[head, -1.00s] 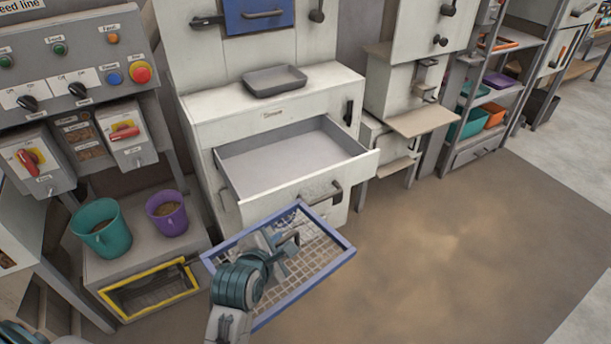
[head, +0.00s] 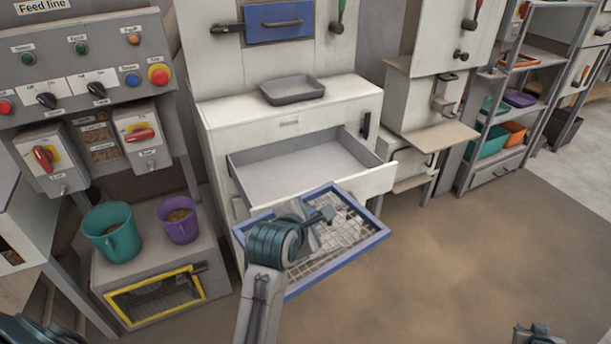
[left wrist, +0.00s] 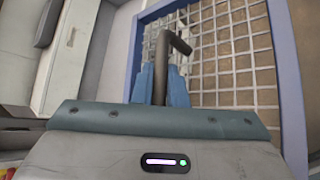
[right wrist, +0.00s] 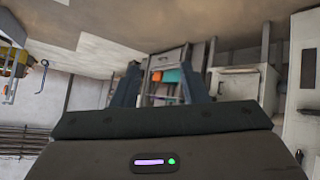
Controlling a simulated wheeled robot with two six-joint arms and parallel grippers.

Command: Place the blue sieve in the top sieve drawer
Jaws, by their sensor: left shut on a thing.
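The blue sieve (head: 372,238) has a blue rectangular frame and a wire mesh. My left gripper (left wrist: 165,88) is shut on its dark bent handle (left wrist: 178,44). In the head view the sieve is held in the air, slightly tilted, its far edge overlapping the front of an open drawer. That open drawer (head: 300,172) is pulled out of the white cabinet, looks empty, and has its front partly hidden by the sieve. My right gripper (right wrist: 160,88) is open and empty; a part of it shows at the bottom right of the head view.
A grey tray (head: 292,90) lies on the cabinet top. A teal bucket (head: 112,234) and a purple bucket (head: 178,222) stand on a box at left, below the control panel (head: 80,65). A shelf rack (head: 505,105) stands at right. The brown floor (head: 470,260) is clear.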

